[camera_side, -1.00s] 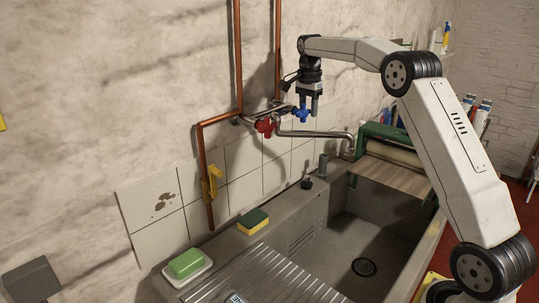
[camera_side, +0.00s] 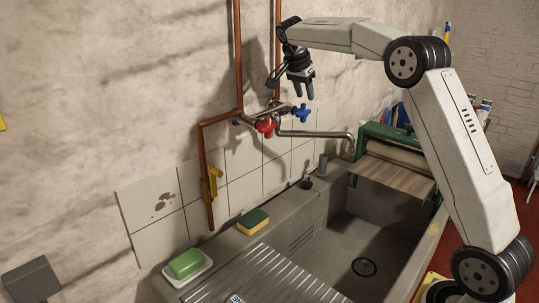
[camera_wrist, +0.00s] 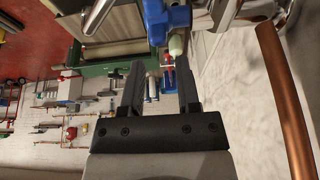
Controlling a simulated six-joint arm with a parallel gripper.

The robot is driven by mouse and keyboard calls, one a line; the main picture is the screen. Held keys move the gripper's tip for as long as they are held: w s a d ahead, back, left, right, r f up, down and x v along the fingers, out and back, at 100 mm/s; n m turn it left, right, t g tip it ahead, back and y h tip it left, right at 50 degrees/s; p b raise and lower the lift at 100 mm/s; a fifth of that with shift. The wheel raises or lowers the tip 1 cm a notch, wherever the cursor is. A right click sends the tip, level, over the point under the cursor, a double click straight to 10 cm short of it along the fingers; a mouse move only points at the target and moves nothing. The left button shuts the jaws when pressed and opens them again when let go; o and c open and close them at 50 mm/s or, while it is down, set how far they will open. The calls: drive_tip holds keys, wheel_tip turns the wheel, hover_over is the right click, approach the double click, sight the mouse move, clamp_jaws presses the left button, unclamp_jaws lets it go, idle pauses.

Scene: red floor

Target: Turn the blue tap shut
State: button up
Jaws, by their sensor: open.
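The blue tap (camera_side: 303,113) sits on the right end of the metal pipe fitting on the wall, above the sink. In the wrist view the blue tap (camera_wrist: 158,22) shows at the top, beyond my fingertips. My gripper (camera_side: 303,96) is tilted above the blue tap in the side view, with a small gap below its fingertips. In the wrist view my gripper (camera_wrist: 160,72) has its two fingers apart with nothing held between them. How far the blue tap is turned cannot be told.
A red tap (camera_side: 265,127) sits close by on the left. Copper pipes (camera_side: 238,60) run up the wall, and a curved spout (camera_side: 318,134) lies below the blue tap. The stone sink (camera_side: 365,235) is below, with a green roller device (camera_side: 385,135) at its far end.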

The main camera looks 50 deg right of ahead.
drive_tip(key=v, duration=0.2)
drive_tip(key=shift+a+r, duration=0.1)
drive_tip(key=shift+r, duration=0.25)
drive_tip(key=shift+w+a, duration=0.1)
drive_tip(key=shift+a, duration=0.2)
drive_tip(key=a+f+n+t+y, duration=0.2)
drive_tip(key=a+t+y, duration=0.4)
drive_tip(key=a, duration=1.2)
drive_tip(key=s+a+f+n+g+h, duration=0.1)
drive_tip(key=s+a+f+n, duration=0.1)
drive_tip(key=s+f+n, duration=0.8)
drive_tip(key=shift+s+a+f+n+g, duration=0.25)
drive_tip(key=shift+s+f, duration=1.9)
drive_tip(key=shift+f, duration=1.55)
drive_tip(key=s+f+n+g, duration=0.2)
drive_tip(key=s+f+n, duration=0.3)
drive_tip(key=s, duration=0.4)
drive_tip(key=shift+s+a+f, duration=0.15)
drive_tip(key=shift+s+f, duration=0.2)
drive_tip(key=shift+f, duration=0.3)
